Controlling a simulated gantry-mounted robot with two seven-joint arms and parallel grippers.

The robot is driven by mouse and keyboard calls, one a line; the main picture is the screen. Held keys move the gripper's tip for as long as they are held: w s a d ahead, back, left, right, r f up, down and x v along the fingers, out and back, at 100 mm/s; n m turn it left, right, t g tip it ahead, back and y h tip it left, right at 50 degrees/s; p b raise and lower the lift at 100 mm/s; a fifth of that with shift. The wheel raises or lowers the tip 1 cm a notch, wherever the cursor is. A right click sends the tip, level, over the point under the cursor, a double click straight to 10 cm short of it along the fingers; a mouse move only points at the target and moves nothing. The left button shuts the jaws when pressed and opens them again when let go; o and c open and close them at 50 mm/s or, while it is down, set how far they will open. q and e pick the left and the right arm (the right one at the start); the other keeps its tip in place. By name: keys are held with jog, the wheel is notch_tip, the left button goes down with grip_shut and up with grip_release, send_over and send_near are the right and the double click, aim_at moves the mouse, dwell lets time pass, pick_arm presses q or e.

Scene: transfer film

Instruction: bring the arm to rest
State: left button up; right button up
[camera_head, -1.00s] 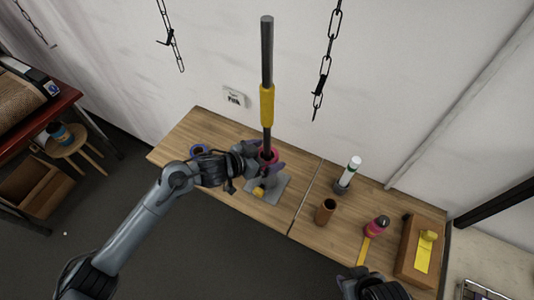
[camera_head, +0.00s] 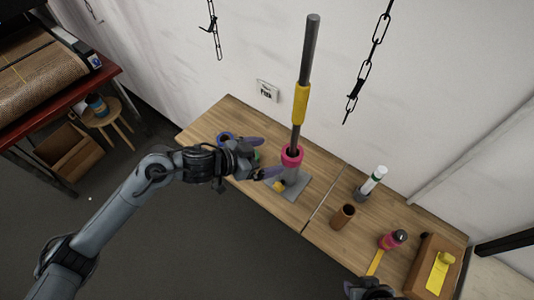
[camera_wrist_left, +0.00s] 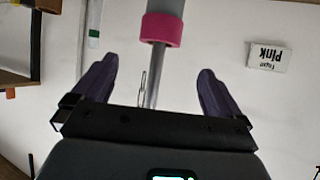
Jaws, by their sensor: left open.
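My left gripper (camera_head: 265,158) is open and empty just left of the pink ring (camera_head: 291,155). The ring sits around an upright stand (camera_head: 288,190) with a grey base plate on the wooden table. A dark pole (camera_head: 309,50) with a yellow sleeve (camera_head: 300,103) rises from the ring. In the left wrist view, the open fingers (camera_wrist_left: 157,75) stand apart, with the pink ring (camera_wrist_left: 160,29) on a grey cylinder beyond and between them. My right gripper (camera_head: 368,288) shows only partly at the bottom edge; its jaws cannot be made out.
A chain (camera_head: 368,62) hangs near the pole. A stool (camera_head: 105,115) stands at left.

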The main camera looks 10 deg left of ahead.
pick_arm(q)
jog(key=s+d+f+n, duration=0.3)
jog(key=s+f, duration=0.3)
jog(key=s, duration=0.2)
jog(key=s+d+f+n, duration=0.2)
jog(key=s+f+n, duration=0.1)
jog(key=s+f, duration=0.45)
jog(key=s+a+n+g+y, duration=0.1)
jog(key=s+a+g+y, duration=0.1)
jog(key=s+a+y, duration=0.6)
jog(key=s+a+n+g+y, duration=0.15)
jog(key=s+a, duration=0.25)
jog(key=a, duration=0.8)
notch_tip(320, 180, up, 20)
jog(key=p, duration=2)
jog(key=shift+w+d+f, duration=0.25)
jog(key=shift+w+d, duration=0.05)
